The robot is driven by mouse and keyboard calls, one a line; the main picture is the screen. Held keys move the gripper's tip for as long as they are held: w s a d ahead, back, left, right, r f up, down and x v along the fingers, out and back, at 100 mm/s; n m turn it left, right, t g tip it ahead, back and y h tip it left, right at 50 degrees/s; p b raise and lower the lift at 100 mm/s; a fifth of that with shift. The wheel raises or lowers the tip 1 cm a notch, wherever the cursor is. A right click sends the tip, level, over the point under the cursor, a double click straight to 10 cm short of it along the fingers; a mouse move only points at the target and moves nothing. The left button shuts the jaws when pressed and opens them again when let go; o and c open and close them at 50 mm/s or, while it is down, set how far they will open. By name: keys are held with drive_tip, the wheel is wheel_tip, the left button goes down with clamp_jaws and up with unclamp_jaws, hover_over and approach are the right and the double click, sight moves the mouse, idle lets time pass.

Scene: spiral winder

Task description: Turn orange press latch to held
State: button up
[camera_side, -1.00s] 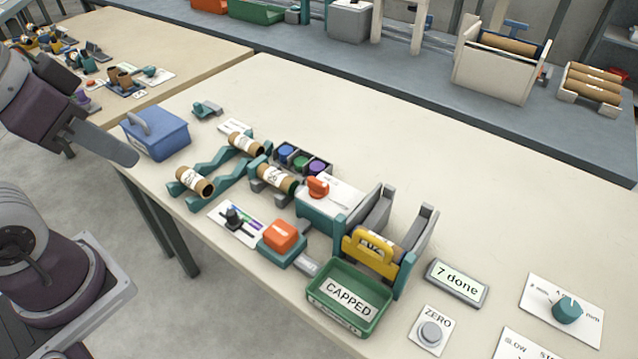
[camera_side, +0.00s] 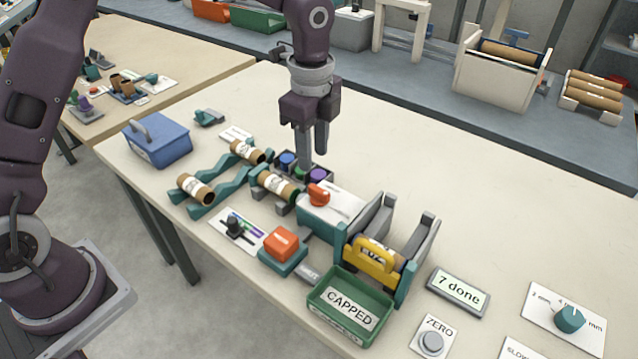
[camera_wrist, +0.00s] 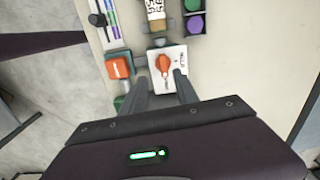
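The orange press latch (camera_side: 319,195) is a small rounded knob on the white top of a teal-sided block, just left of the grey uprights. In the wrist view the latch (camera_wrist: 164,64) shows as an orange teardrop on a white plate with small dark lettering that I cannot read surely. My gripper (camera_side: 312,152) points down above and behind the latch, near the cup tray, and does not touch the latch. In the wrist view its fingers (camera_wrist: 160,84) are apart and empty, with the latch just beyond the fingertips.
A tray of coloured caps (camera_side: 302,166) and a cardboard tube (camera_side: 277,185) sit left of the latch. An orange button (camera_side: 282,242), a yellow handle (camera_side: 374,255) and a green CAPPED bin (camera_side: 350,306) are in front.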

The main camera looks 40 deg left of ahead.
sight(319, 189)
drive_tip(key=shift+m, duration=0.4)
drive_tip(key=f, duration=0.6)
drive_tip(key=w+f, duration=0.1)
drive_tip(key=f, duration=0.2)
drive_tip(key=shift+d+f, duration=0.2)
drive_tip(key=shift+d, duration=0.1)
drive_tip(key=shift+c, duration=0.5)
clamp_jaws()
